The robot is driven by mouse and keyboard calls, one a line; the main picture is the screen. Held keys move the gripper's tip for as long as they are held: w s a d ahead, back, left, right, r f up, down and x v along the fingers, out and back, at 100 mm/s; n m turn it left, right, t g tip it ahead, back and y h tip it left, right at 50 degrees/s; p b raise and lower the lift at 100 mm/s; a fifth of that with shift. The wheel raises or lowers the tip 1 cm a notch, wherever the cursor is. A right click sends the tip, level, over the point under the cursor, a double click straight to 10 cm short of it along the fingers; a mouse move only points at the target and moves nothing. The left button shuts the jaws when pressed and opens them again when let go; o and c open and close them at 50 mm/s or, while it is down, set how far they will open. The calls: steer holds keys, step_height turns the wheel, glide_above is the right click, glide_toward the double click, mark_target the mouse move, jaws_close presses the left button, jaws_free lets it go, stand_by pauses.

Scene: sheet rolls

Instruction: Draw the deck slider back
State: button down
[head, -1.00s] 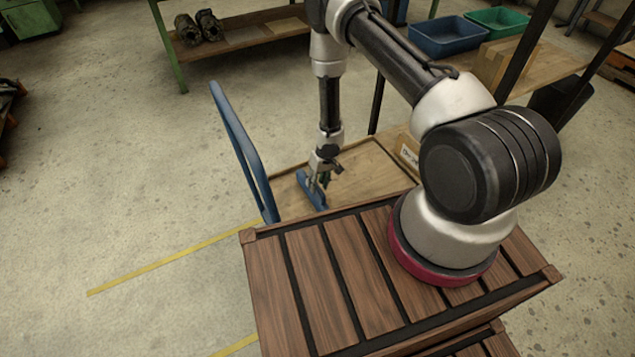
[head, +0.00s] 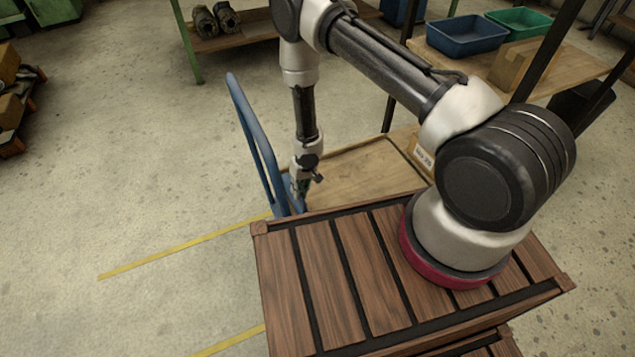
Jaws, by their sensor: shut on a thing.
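The cart has a wooden deck (head: 368,172) and a blue push handle (head: 250,125) at its left end. The deck slider (head: 299,206), a small blue piece, shows only in part at the deck's left end, close beside the foot of the handle. My gripper (head: 300,191) points down and is shut on the slider. The fingers and the near edge of my slatted top hide much of it, so I cannot tell if it touches the handle.
A cardboard box (head: 422,152) sits at the deck's right end. Behind stands a bench with a blue bin (head: 466,36) and a green bin (head: 518,20). Yellow floor lines (head: 180,250) run left of the cart, where the floor is clear.

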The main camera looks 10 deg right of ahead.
steer(key=shift+s+a, duration=0.15)
steer(key=shift+a, duration=0.55)
steer(key=shift+s+a, duration=0.1)
steer(key=shift+a, duration=0.6)
steer(key=c, duration=1.4)
jaws_free()
steer(key=shift+a, duration=0.1)
steer(key=r, duration=0.4)
steer(key=d+r, duration=0.1)
steer(key=r, duration=0.3)
steer(key=d+r, duration=0.1)
steer(key=r, duration=0.2)
steer(key=shift+w+d+r, duration=0.2)
steer(key=shift+r, duration=0.2)
